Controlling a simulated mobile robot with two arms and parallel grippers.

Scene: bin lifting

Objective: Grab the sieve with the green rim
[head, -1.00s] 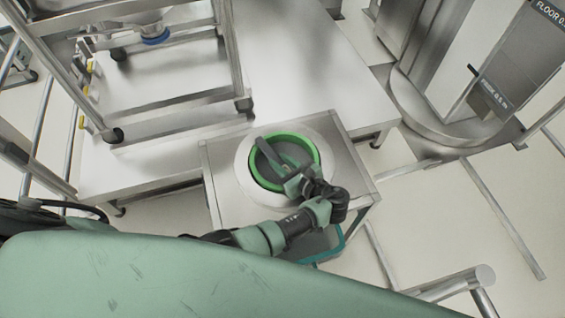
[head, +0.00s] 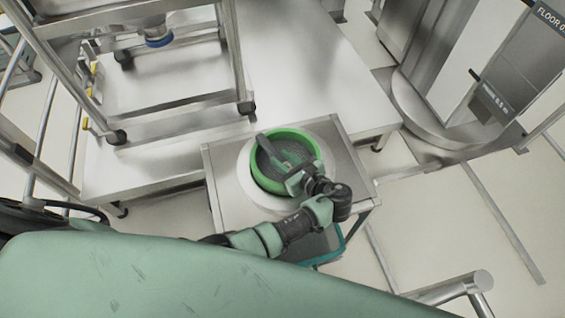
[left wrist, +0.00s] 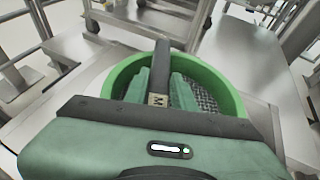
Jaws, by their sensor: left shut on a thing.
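The sieve with the green rim (head: 316,149) is round, with a grey mesh inside and a dark bar-like handle (head: 268,147) across it. It sits at or just above a round white surface on a small steel table (head: 227,200); I cannot tell if it touches. My left gripper (head: 283,173) reaches over the sieve from the near side. In the left wrist view, its two green fingers (left wrist: 163,85) are closed on the dark handle (left wrist: 164,56), inside the green rim (left wrist: 226,84). The fingers hide part of the mesh. My right gripper is out of view.
A long steel table (head: 315,75) stands behind, with a wheeled steel rack (head: 180,118) at its left. A teal-edged tray-like thing (head: 328,258) shows below the small table.

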